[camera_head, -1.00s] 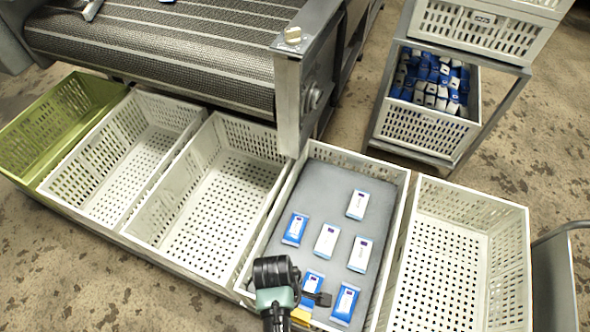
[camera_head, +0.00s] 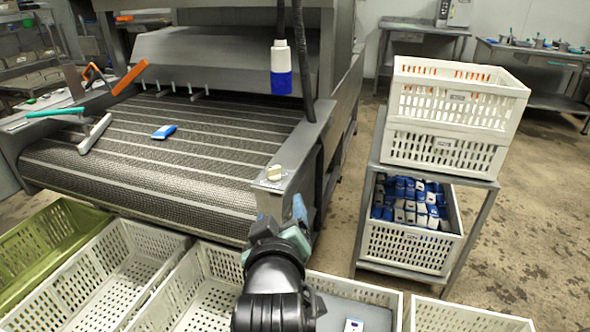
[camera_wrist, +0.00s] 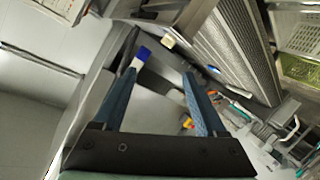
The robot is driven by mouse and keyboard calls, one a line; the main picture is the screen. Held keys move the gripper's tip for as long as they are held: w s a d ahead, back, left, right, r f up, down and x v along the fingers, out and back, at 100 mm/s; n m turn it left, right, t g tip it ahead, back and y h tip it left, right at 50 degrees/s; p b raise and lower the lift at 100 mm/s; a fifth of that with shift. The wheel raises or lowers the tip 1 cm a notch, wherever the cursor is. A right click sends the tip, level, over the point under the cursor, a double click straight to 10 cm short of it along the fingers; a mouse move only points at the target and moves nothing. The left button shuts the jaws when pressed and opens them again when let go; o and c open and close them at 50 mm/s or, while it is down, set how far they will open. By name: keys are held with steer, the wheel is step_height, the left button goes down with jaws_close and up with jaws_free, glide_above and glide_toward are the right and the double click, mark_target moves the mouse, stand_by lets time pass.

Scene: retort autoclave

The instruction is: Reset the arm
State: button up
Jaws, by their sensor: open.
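My gripper (camera_head: 282,207) is raised in front of the conveyor's metal end post in the head view, pointing up and away. In the wrist view its two blue fingers (camera_wrist: 162,72) stand wide apart, with nothing between them. The wrist view is tilted, with the conveyor (camera_wrist: 222,45) at the upper right. A white-and-blue hanging piece (camera_head: 281,68) is above and beyond my gripper in the head view. My arm hides part of the crates below it.
The conveyor belt (camera_head: 140,160) carries one blue-and-white pouch (camera_head: 164,132). White crates (camera_head: 85,280) and a green crate (camera_head: 45,250) line its front. A trolley (camera_head: 463,258) at right holds stacked crates and a crate of pouches. Floor right of the trolley is clear.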

steer(key=s+d+r+m+t, duration=0.1)
steer(key=s+r+m+t, duration=0.15)
steer(key=r, duration=0.75)
steer(key=s+r+m+t, duration=0.15)
steer(key=r+t, duration=0.25)
steer(key=r, duration=0.7)
steer(key=s+d+r+m+t, duration=0.2)
steer(key=s+r+t, duration=0.4)
steer(key=s+r, duration=0.75)
step_height(320, 180, up, 28)
steer(key=p, duration=2.7)
steer(key=shift+w+a+r, duration=0.25)
steer(key=shift+a, duration=0.05)
